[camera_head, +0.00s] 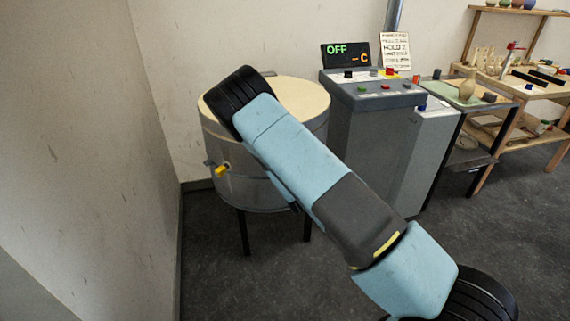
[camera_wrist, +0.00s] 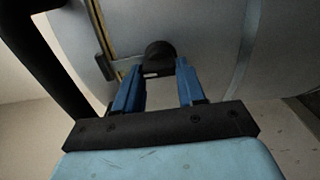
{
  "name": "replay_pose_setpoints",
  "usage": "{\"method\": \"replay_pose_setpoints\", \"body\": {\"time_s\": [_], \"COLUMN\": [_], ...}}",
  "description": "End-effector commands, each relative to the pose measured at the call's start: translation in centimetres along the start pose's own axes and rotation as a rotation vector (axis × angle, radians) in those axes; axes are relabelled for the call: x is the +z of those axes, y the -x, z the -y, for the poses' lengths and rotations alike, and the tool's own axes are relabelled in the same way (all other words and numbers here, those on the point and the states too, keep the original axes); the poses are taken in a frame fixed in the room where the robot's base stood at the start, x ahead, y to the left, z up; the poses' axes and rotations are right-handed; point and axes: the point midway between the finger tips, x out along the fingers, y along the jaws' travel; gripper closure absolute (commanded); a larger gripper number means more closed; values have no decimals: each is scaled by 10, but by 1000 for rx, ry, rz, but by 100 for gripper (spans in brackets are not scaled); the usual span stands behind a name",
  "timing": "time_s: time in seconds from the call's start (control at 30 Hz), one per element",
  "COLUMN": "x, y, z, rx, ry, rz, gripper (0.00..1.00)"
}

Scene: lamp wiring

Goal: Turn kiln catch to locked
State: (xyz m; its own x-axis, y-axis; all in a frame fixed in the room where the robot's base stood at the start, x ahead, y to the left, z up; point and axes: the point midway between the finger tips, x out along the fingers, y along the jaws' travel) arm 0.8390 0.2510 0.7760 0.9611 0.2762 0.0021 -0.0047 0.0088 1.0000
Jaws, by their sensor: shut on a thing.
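The kiln (camera_head: 240,185) is a grey drum with a cream lid (camera_head: 302,100), standing on dark legs in the corner. My arm crosses in front of it and hides much of its front and my gripper in the head view. In the wrist view, the curved metal kiln wall (camera_wrist: 215,35) fills the top. A dark round knob, seemingly the kiln catch (camera_wrist: 159,54), sits between the blue fingers of my gripper (camera_wrist: 159,68), which is shut on it. The locked or unlocked position of the catch cannot be read.
Walls are close behind and left. Workbenches (camera_head: 500,85) stand farther right.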

Motion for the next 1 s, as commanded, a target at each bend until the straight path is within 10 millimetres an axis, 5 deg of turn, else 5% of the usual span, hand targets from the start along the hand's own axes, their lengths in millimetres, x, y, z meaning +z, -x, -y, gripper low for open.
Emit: {"method": "replay_pose_setpoints", "body": {"time_s": [0.4, 0.43, 0.6, 1.0], "x": [-4, -4, -3, -1], "y": [2, 2, 1, 5], "z": [4, 4, 3, 2], "rx": [-10, -9, -7, -4], "ry": [5, 5, 5, 5], "rz": [-7, -7, -5, -2], "gripper": [91, 58, 42, 35]}}
